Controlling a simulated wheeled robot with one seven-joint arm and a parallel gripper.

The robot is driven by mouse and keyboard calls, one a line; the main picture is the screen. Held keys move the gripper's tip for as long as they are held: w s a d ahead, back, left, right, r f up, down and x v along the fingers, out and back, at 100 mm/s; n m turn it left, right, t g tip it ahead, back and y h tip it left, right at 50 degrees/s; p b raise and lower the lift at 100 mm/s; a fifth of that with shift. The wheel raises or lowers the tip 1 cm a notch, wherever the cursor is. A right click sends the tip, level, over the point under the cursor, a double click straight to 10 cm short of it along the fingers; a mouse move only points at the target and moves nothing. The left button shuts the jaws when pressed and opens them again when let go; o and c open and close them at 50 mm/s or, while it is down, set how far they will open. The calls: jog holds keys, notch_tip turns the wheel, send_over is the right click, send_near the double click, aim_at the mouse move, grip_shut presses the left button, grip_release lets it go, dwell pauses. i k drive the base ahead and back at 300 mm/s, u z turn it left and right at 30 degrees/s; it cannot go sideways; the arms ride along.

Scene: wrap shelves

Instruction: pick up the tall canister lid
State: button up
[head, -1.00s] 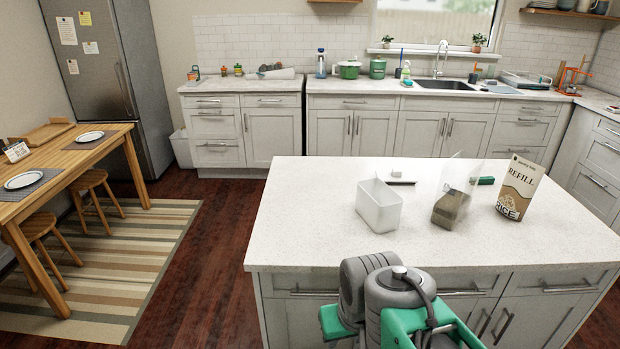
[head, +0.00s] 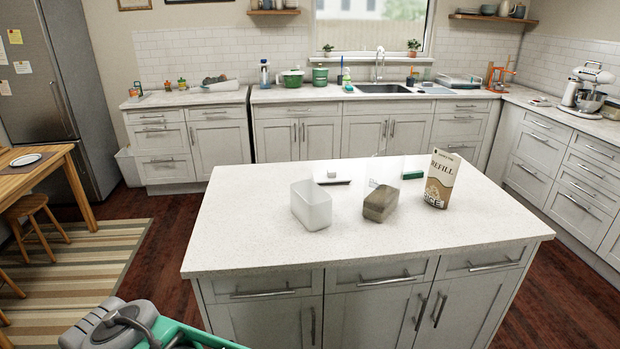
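On the island stands a clear, tall-walled canister (head: 380,204) with brown contents in its lower part. A small green flat piece (head: 412,175), which looks like a lid, lies behind it to the right. A small white piece (head: 331,173) lies behind the white bin; I cannot tell whether it is a lid. A green and grey part of my arm shows at the lower left, in front of the island and well apart from these things. My gripper's fingertips are not in view.
An open whitish bin (head: 311,206) stands left of the canister. A brown and white refill bag (head: 441,180) stands upright to its right. A dark flat strip (head: 335,182) lies behind the bin. The island's front and left top (head: 250,240) is clear.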

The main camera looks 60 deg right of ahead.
aim_at(320, 178)
jog(key=i, duration=3.4)
jog(key=z, duration=2.6)
jog(key=i, duration=4.15)
jog(key=z, duration=3.2)
jog(key=i, duration=1.2)
